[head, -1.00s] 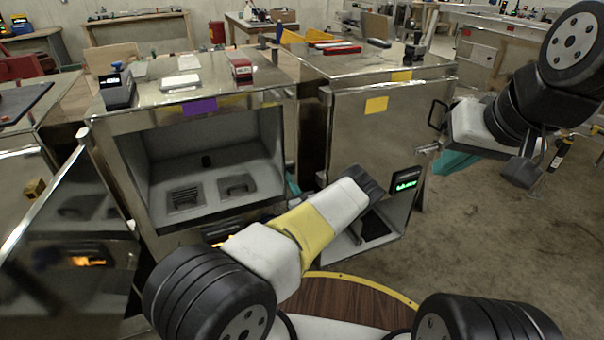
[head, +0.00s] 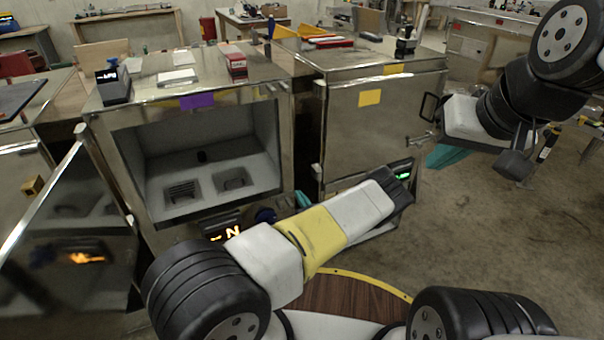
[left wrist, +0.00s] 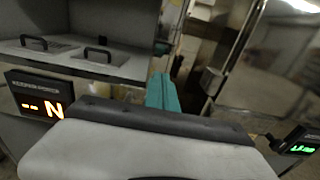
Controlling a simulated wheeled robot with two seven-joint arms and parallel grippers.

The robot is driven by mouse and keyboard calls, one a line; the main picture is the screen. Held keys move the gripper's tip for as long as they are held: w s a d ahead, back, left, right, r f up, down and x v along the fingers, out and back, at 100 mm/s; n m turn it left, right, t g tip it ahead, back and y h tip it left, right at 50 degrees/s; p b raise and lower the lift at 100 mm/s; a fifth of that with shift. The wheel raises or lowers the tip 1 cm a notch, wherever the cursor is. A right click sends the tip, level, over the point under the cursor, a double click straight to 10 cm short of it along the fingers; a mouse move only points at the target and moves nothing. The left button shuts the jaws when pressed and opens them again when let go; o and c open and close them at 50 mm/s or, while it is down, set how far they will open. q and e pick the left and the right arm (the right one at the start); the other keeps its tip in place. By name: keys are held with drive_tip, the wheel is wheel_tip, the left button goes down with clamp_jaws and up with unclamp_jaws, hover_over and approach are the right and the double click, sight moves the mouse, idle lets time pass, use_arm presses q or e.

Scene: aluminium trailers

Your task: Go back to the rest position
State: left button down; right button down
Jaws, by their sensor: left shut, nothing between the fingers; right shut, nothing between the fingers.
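My left gripper (head: 303,199) shows as a small teal piece behind my left arm, in front of the gap between the two metal cabinets. Most of it is hidden by that arm in the head view. In the left wrist view its teal fingers (left wrist: 163,93) are together, with nothing between them. My right gripper (head: 447,156) is teal, shut and empty, hanging over the floor to the right of the closed cabinet. Neither gripper is seen holding anything.
The left cabinet (head: 160,228) stands open, its door (head: 75,225) swung out at the left. Lit displays sit low on both cabinets. Open floor (head: 500,235) lies at the right.

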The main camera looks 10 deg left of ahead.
use_arm(q)
drive_tip(key=s+a+r+n+g, duration=0.35)
drive_tip(key=r+n, duration=0.25)
drive_tip(key=r, duration=0.2)
drive_tip(key=s+a+r+n+g+y, duration=0.1)
drive_tip(key=s+a+r+n+g, duration=0.3)
drive_tip(key=r, duration=0.3)
drive_tip(key=s+a+r+n+g, duration=0.2)
drive_tip(key=s+r+n+g, duration=0.2)
drive_tip(key=r+n+g, duration=0.3)
drive_tip(key=s+d+r+n+t+h, duration=0.2)
drive_tip(key=s+d+r+n+h, duration=0.1)
drive_tip(key=s+r, duration=0.5)
drive_tip(key=s+d+r+n+t+h, duration=0.1)
drive_tip(key=s+d+r+n+h, duration=0.3)
drive_tip(key=s+r, duration=0.4)
drive_tip(key=s+d+r+n+t+h, duration=0.2)
drive_tip(key=s+r+h, duration=0.4)
drive_tip(key=s+r, duration=0.3)
drive_tip(key=s+d+n, duration=0.1)
drive_tip(key=n, duration=0.1)
drive_tip(key=shift+d+n+t, duration=0.3)
drive_tip(key=shift+t, duration=0.05)
